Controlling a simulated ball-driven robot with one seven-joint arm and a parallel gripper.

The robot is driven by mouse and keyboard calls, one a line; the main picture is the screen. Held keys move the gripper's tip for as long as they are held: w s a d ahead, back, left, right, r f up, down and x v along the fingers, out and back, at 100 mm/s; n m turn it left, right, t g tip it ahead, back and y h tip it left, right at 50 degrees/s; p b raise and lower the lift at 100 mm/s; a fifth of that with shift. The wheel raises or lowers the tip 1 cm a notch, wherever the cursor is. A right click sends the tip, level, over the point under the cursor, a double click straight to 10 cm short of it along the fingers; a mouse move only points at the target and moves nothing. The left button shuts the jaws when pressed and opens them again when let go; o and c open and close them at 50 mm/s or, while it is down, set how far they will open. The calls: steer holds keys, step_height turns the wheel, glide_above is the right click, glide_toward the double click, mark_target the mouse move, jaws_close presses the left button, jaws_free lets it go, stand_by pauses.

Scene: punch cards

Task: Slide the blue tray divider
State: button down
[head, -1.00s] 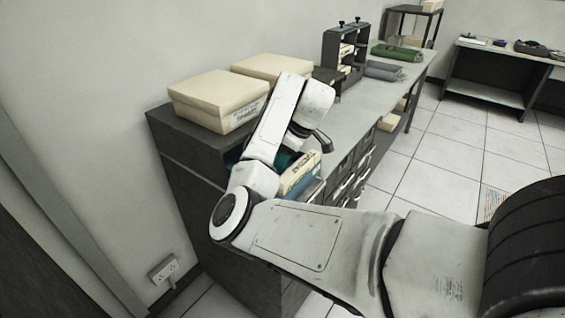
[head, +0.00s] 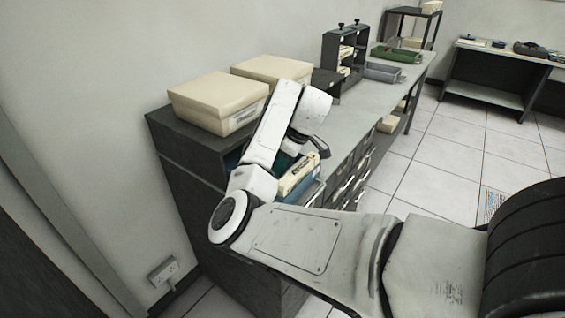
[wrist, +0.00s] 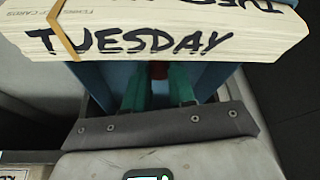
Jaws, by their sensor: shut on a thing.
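A deck of cream punch cards (wrist: 150,40) marked "TUESDAY" crosses the top of the wrist view; it also shows in the head view (head: 299,176), in the open cabinet front below my wrist. The blue tray divider (wrist: 92,80) shows just below the deck in the wrist view, with a small red patch near its middle. My gripper (wrist: 158,88) has green fingers and is shut on the blue divider, right beside the deck. The contact at the fingertips is partly hidden by the deck. In the head view my wrist hides most of the divider and the fingers.
A black rack (head: 346,62), a grey tray (head: 383,72) and a green tray (head: 397,54) stand farther along the counter. The tiled floor at right is open.

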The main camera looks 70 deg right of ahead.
stand_by(0.3)
steer(key=shift+w+d, duration=0.2)
steer(key=shift+w, duration=0.6)
steer(key=shift+w+d, duration=0.15)
steer(key=shift+w, duration=0.65)
steer(key=c, duration=0.9)
jaws_free()
steer(key=shift+c, duration=0.2)
steer(key=shift+r, duration=0.1)
